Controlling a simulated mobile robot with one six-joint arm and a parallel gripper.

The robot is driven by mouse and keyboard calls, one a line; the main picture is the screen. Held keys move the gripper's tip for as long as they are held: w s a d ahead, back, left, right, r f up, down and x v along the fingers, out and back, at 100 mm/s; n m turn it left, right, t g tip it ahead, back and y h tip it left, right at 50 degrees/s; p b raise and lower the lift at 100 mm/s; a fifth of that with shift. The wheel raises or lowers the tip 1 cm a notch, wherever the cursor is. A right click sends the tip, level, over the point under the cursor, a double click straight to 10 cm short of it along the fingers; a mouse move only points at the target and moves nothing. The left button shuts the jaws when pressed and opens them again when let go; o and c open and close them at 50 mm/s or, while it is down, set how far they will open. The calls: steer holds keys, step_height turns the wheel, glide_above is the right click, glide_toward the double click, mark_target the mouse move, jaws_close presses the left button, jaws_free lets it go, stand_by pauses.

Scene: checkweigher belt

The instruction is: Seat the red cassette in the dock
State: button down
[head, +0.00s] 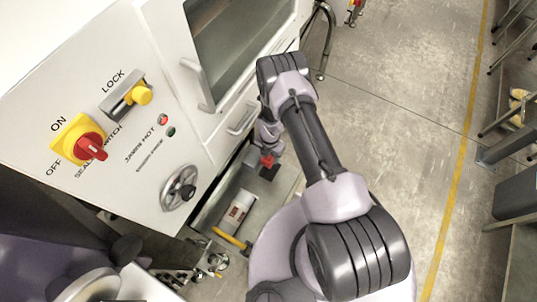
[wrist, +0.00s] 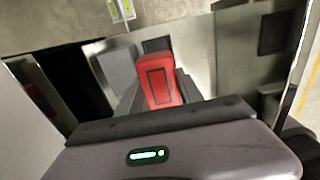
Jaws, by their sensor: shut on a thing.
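The red cassette (wrist: 162,76) stands in the middle of the wrist view, with a dark outlined rectangle on its near face. My gripper (wrist: 160,98) is shut on it; its dark fingers show at either side of the cassette's lower part. In the head view the cassette is a small red patch (head: 267,160) below my wrist, low beside the white machine. A grey block (wrist: 116,64) stands close at the cassette's left, and a dark opening or panel (wrist: 156,45) shows behind it. I cannot tell for sure which part is the dock, or whether the cassette touches it.
The white machine cabinet (head: 130,110) carries a red and yellow switch (head: 86,142), a yellow lock lever (head: 140,94) and a handwheel (head: 180,187). A labelled cylinder (head: 237,213) lies in the low bay near my arm.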

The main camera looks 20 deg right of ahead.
step_height(320, 180, down, 12)
steer(key=b, duration=0.9)
steer(key=shift+r, duration=0.25)
steer(key=shift+r, duration=0.1)
steer(key=c, duration=0.7)
jaws_free()
step_height(320, 180, up, 17)
steer(key=p, duration=0.6)
steer(key=shift+r+p, duration=0.2)
steer(key=shift+p, duration=0.15)
